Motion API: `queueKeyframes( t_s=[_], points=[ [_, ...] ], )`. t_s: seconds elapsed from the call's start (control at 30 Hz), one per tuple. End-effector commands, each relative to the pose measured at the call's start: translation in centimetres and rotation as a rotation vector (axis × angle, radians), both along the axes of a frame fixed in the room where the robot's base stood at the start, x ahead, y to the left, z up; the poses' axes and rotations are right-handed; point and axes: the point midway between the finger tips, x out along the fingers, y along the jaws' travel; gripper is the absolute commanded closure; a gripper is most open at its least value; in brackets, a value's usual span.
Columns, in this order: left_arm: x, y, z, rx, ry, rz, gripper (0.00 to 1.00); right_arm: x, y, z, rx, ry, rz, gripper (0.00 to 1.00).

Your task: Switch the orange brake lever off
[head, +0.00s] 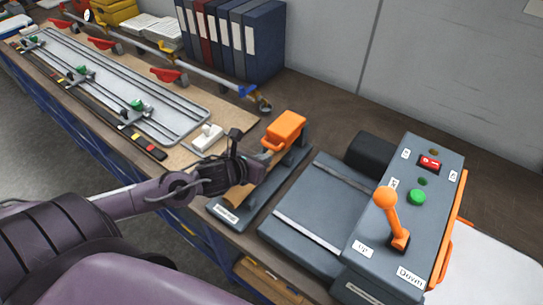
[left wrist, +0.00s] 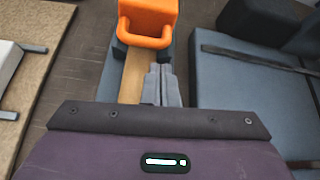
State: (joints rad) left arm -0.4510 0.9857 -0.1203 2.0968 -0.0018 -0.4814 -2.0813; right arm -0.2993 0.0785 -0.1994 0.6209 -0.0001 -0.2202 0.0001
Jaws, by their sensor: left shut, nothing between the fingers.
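An orange lever head (head: 285,129) with a looped handle sits on a wooden bar above a narrow grey base (head: 288,172). In the left wrist view the orange head (left wrist: 148,20) is at the top, with the wooden bar (left wrist: 132,75) running down from it. My left gripper (head: 258,168) is over the bar, near the orange head. Its fingers (left wrist: 161,80) are shut and empty, just right of the bar in the wrist view; whether they touch it I cannot tell. My right gripper is not in view.
Right of the base is a grey machine with a control box (head: 447,200). The box carries an orange joystick (head: 388,205), a green button (head: 417,197) and a red switch (head: 430,163). Left are a white device (head: 208,138) and a rail model (head: 120,95). Binders (head: 262,40) stand behind.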

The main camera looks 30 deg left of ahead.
Motion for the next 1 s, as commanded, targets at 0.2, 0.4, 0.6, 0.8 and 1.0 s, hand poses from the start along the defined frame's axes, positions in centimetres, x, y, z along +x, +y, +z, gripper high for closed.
queueKeyframes(
  t_s=[0.2,0.4,0.6,0.8,1.0],
  points=[
    [2.3,-0.3,-1.0,-0.004,-0.003,0.002,1.0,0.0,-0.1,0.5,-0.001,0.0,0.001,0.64],
    [3.3,-0.5,-1.7,-0.003,-0.002,0.0,1.0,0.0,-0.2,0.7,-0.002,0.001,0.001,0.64],
    [3.4,-0.6,-1.9,-0.001,0.0,-0.003,1.0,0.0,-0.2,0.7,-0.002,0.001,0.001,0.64],
    [3.4,-0.6,-1.9,-0.001,0.0,-0.003,1.0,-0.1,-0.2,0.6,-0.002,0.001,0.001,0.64],
    [4.3,-0.5,-1.5,0.0,-0.003,-0.002,1.0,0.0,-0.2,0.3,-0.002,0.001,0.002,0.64]
  ],
)
